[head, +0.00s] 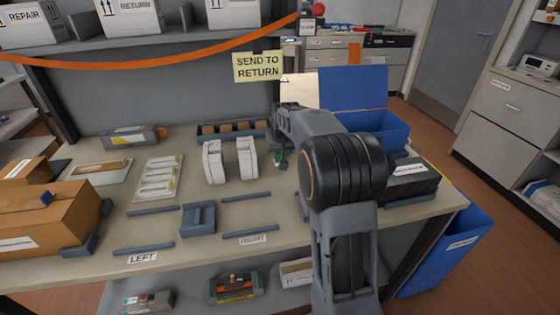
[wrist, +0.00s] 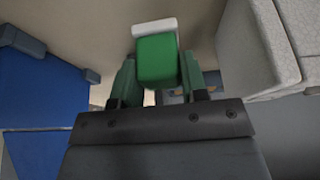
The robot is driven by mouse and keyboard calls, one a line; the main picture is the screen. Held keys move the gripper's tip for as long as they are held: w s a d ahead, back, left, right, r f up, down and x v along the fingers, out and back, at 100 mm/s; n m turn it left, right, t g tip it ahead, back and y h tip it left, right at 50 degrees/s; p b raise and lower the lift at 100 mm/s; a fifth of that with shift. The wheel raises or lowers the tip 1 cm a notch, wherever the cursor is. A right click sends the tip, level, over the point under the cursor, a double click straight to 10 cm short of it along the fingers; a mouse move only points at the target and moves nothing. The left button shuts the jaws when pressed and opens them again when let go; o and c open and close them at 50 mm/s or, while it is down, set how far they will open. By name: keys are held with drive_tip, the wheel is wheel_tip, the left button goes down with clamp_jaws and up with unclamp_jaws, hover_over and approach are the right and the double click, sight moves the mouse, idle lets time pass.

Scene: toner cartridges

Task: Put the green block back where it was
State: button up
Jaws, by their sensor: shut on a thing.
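The green block (wrist: 156,62) is between the two green fingers of my gripper (wrist: 158,76) in the wrist view, and the gripper is shut on it. A white piece (wrist: 154,27) shows at the block's far end; I cannot tell whether it is part of the block. In the head view my gripper (head: 281,158) is over the bench, just right of two white upright pieces (head: 229,160). My own arm covers much of that area, and the block is too small there to make out clearly.
A row of compartments with brown pieces (head: 230,128) stands behind. An open blue box (head: 375,127) is at the back right, with a black box (head: 411,180) nearer. A grey holder (head: 198,217) stands between rails at the front. A cardboard box (head: 45,222) fills the left end.

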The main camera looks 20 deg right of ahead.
drive_tip(key=shift+f, duration=1.75)
drive_tip(key=shift+f+b, duration=0.15)
drive_tip(key=shift+b, duration=0.15)
drive_tip(key=o, duration=0.9)
drive_tip(key=shift+s+r, duration=0.1)
drive_tip(key=shift+r, duration=0.35)
drive_tip(key=d+p+v, duration=0.1)
drive_tip(key=v, duration=0.9)
drive_tip(key=s+a+f, duration=0.2)
drive_tip(key=s+a, duration=0.2)
drive_tip(key=s, duration=0.4)
drive_tip(key=s+a+f+n+g, duration=0.1)
drive_tip(key=s+a+f, duration=0.2)
drive_tip(key=s, duration=0.5)
drive_tip(key=s+a+f+n, duration=0.1)
drive_tip(key=s+a+f, duration=0.1)
drive_tip(key=s+a, duration=0.3)
drive_tip(key=s, duration=0.3)
drive_tip(key=shift+f+g+y, duration=0.2)
drive_tip(key=shift+g+y, duration=0.1)
drive_tip(key=shift+y, duration=0.1)
drive_tip(key=shift+a, duration=0.1)
